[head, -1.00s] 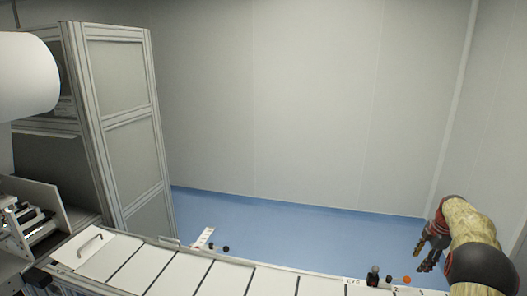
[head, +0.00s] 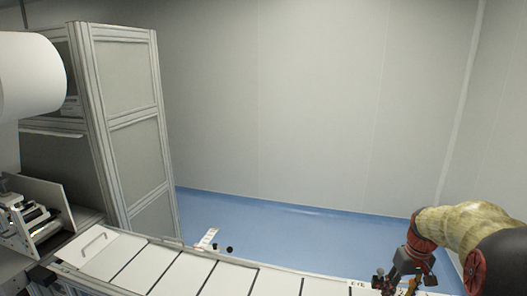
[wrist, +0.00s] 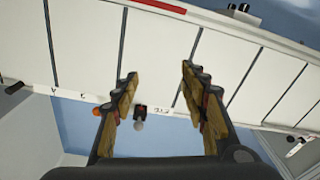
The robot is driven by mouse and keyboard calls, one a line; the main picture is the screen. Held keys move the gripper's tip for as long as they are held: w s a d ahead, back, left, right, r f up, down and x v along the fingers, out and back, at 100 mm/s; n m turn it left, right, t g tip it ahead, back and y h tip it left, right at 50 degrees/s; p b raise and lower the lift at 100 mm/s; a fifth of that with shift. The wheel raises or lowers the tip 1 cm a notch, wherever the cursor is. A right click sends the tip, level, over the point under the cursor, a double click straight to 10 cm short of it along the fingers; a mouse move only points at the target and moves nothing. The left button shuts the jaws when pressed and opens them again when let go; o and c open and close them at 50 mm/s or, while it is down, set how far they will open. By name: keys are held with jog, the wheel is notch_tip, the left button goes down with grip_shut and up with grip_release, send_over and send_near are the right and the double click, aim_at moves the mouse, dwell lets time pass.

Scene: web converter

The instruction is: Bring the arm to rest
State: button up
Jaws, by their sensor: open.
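My gripper (head: 400,284) is at the bottom right of the head view, pointing down by the right part of the white panelled conveyor (head: 222,277). In the wrist view my gripper (wrist: 159,73) has its two fingers apart with nothing held between them. The conveyor panels (wrist: 155,50) lie beyond the fingertips. My forearm reaches in from the right edge of the head view. Some of the gripper's lower part is cut off by the head view's bottom edge.
A framed cabinet (head: 133,120) stands at the left, beside a large white roll (head: 30,75). A small dark knob (wrist: 140,111) and an orange button (wrist: 98,112) sit on the conveyor's edge. Blue floor (head: 300,230) lies open behind the conveyor, before a bare wall (head: 310,100).

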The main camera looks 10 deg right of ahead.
jog(key=s+a+r+t+b, duration=0.1)
jog(key=s+a+r, duration=0.4)
jog(key=s+a, duration=0.6)
jog(key=s+a+r+n+t+b, duration=0.1)
jog(key=s+a+r+t, duration=0.2)
jog(key=s+a, duration=0.7)
jog(key=a+r, duration=0.2)
jog(key=a, duration=0.4)
jog(key=shift+s+a+r+t, duration=0.15)
jog(key=shift+s+a+t, duration=0.1)
jog(key=shift+s+t, duration=0.15)
